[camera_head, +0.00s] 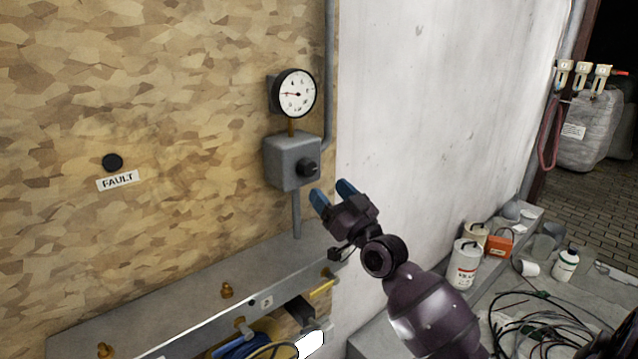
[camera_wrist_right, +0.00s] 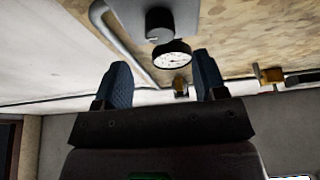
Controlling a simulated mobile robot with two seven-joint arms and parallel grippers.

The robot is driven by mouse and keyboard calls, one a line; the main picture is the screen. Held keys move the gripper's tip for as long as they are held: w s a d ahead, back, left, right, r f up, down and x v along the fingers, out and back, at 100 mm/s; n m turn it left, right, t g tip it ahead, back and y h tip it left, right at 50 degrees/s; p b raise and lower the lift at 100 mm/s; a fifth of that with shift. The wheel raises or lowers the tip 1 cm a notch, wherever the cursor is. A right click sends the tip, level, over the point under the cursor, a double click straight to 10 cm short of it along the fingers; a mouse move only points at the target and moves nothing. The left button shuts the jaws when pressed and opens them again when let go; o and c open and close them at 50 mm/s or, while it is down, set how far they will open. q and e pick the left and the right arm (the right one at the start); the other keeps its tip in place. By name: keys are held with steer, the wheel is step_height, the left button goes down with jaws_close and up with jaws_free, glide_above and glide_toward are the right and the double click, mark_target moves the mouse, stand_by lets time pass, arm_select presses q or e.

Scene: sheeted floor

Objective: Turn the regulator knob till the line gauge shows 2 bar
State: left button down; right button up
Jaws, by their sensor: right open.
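The regulator knob (camera_head: 307,169) is a black knob on the front of a grey box (camera_head: 285,160) on the chipboard wall. The line gauge (camera_head: 296,94) is a round white dial with a black rim above the box. Its red needle points to the left; the numbers are too small to read. My right gripper (camera_head: 332,194) is open and empty, just below and right of the knob, apart from it. In the right wrist view the knob (camera_wrist_right: 160,22) and the gauge (camera_wrist_right: 172,55) show beyond the two blue fingertips (camera_wrist_right: 162,80). My left gripper is not in view.
A grey ledge (camera_head: 170,300) with brass fittings runs below the box. A grey pipe (camera_head: 329,80) runs down beside the gauge. Cans, a bottle (camera_head: 565,264) and black cables (camera_head: 540,325) lie at the lower right. A FAULT label (camera_head: 118,180) is left on the wall.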

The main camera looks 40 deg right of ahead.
steer(key=shift+b+v, duration=0.3)
steer(key=shift+v, duration=1.75)
steer(key=s+a+f+n+g, duration=0.1)
steer(key=a+f+g, duration=0.15)
steer(key=f, duration=0.55)
steer(key=s+a+f+g, duration=0.2)
steer(key=f+g, duration=0.1)
steer(key=f, duration=0.5)
steer(key=s+a+f+g, duration=0.2)
steer(key=s+a+f, duration=0.1)
steer(key=s+f, duration=0.5)
steer(key=s+a+f+g+h, duration=0.1)
steer(key=s+a+f+g, duration=0.2)
steer(key=s+f, duration=0.5)
steer(key=shift+a+f, duration=0.3)
steer(key=shift+f, duration=0.6)
steer(key=shift+s, duration=0.1)
